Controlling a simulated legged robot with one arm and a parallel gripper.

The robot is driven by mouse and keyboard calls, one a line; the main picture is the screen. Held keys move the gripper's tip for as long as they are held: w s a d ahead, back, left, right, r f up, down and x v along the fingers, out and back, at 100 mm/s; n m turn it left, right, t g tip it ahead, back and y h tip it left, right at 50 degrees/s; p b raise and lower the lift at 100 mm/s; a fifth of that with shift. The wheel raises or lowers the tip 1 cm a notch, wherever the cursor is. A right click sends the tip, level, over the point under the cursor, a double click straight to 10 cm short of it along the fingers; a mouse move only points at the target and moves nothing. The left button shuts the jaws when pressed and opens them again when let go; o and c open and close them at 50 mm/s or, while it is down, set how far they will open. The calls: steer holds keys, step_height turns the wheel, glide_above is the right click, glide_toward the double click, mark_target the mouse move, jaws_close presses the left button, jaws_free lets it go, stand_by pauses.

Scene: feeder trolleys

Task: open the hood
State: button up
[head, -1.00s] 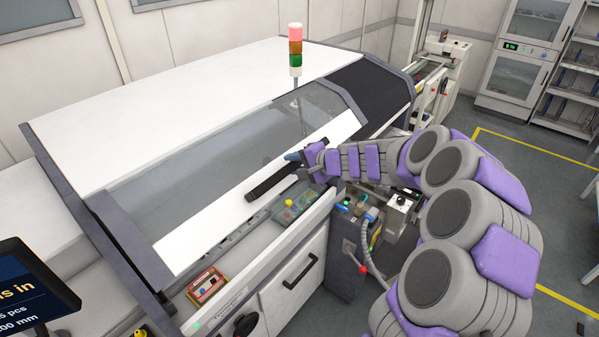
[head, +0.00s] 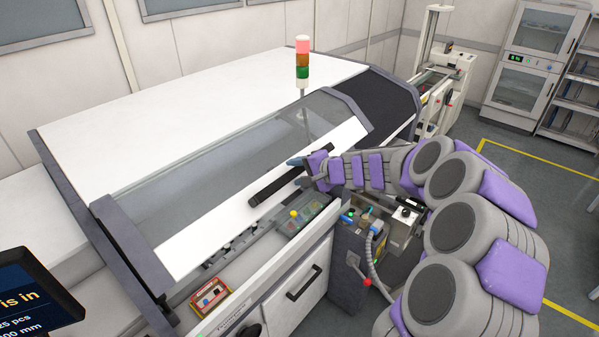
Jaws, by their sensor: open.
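The hood is a white panel (head: 205,245) with a clear window (head: 235,158) on the sloping front of a large machine. A long black bar handle (head: 270,188) runs along its lower part. My gripper (head: 297,164) is open at the upper right part of this handle, with its bluish fingertips beside or over the bar. Whether they touch it I cannot tell. My purple and grey hand hides part of the handle's right end. Below the hood's lower edge, a strip of the machine's inside shows, so the hood does not cover the front ledge.
A signal tower (head: 302,65) stands behind the hood. A red box (head: 210,297) and a green panel with a yellow button (head: 295,214) sit on the front ledge. A red-knobbed lever (head: 366,281) and small devices stand below my arm. A monitor (head: 35,295) is at lower left.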

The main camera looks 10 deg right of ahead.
steer(key=shift+s+d+r, duration=0.2)
steer(key=shift+s+d, duration=0.05)
steer(key=shift+d, duration=0.1)
steer(key=b+v, duration=0.2)
steer(key=v, duration=1.4)
steer(key=shift+s+d+r, duration=0.15)
